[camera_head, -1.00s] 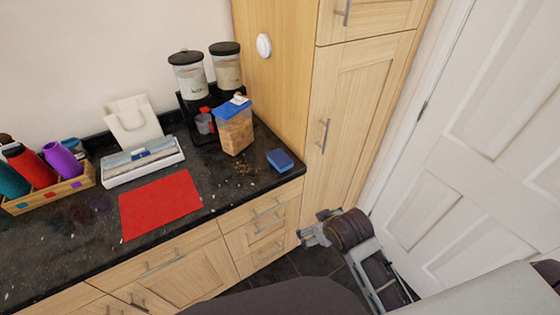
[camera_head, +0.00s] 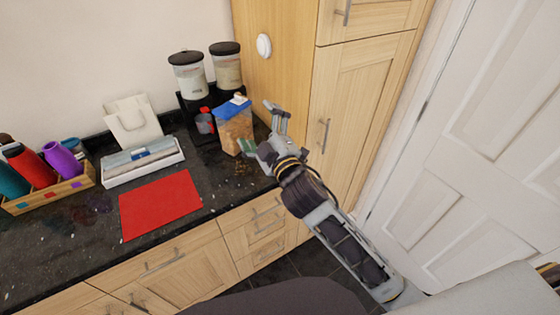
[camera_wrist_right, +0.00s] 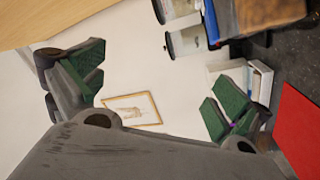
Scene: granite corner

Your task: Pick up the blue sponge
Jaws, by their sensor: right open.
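The blue sponge is hidden in the head view now; my right gripper and forearm cover the spot near the counter's right end where it lay a second ago. The sponge is not visible in the right wrist view either. My right gripper (camera_head: 262,130) is over the right end of the dark counter, just right of the clear food container with a blue lid (camera_head: 235,128). It is open, with its green-padded fingers spread wide, and the right wrist view (camera_wrist_right: 157,88) shows nothing between them. My left gripper is not in view.
Two dispensers (camera_head: 191,80) stand behind the container. A tall wooden cabinet (camera_head: 368,95) rises close beside my right gripper. A red mat (camera_head: 160,205), a white box (camera_head: 143,163) and a wooden crate of bottles (camera_head: 50,191) sit farther left on the counter (camera_head: 60,245).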

